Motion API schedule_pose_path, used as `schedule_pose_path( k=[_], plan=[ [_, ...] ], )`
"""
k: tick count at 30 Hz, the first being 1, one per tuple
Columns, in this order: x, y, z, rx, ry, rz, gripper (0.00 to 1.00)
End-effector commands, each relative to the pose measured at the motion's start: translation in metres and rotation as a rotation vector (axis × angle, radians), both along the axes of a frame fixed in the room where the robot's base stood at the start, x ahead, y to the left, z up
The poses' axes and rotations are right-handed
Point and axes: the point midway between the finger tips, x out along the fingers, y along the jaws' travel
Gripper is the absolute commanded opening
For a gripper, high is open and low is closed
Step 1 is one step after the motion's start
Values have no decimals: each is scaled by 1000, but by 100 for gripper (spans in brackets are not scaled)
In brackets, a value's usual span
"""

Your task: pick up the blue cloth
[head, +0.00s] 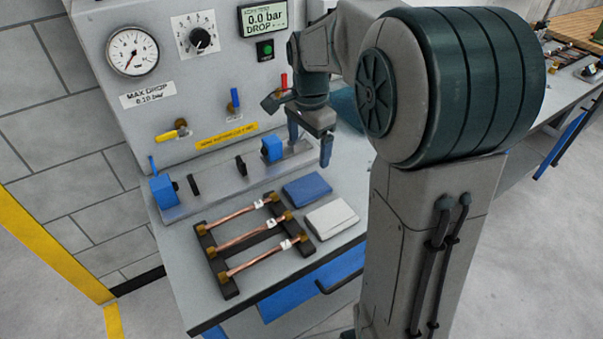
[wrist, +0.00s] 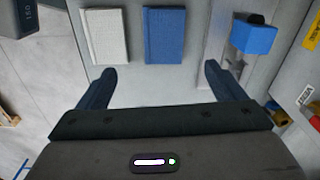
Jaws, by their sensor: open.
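The blue cloth (head: 307,190) lies folded flat on the grey bench top, just behind a white folded cloth (head: 331,218). In the wrist view the blue cloth (wrist: 165,36) is a dark blue rectangle at upper middle, right of the white cloth (wrist: 105,35). My gripper (head: 310,150) is above the bench, near the blue clamp block and behind the cloth in the head view. In the wrist view my gripper (wrist: 158,82) has its two dark blue fingers spread wide, with bare bench between them. It is open and empty, and the cloth lies beyond the fingertips.
A blue clamp block (head: 272,149) stands on the metal rail near my gripper. A black rack (head: 228,290) with copper tubes (head: 268,257) sits left of the cloths. The panel (head: 190,90) with gauge, knob and valve levers rises behind. The bench's front edge is close to the white cloth.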

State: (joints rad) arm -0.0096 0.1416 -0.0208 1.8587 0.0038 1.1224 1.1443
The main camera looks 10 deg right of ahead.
Motion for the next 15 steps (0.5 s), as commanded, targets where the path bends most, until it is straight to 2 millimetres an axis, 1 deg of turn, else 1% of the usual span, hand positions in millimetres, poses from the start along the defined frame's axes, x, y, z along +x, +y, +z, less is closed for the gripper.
schedule_pose_path(
  k=[1,3,5,7,15],
  plan=[
    [7,0,0,0,9,-37,89],
    [13,0,-2,1,16,-75,89],
    [15,0,-6,0,21,-94,89],
    [16,0,-14,1,22,-102,89],
    [15,0,-66,1,25,-101,89]
  ],
)
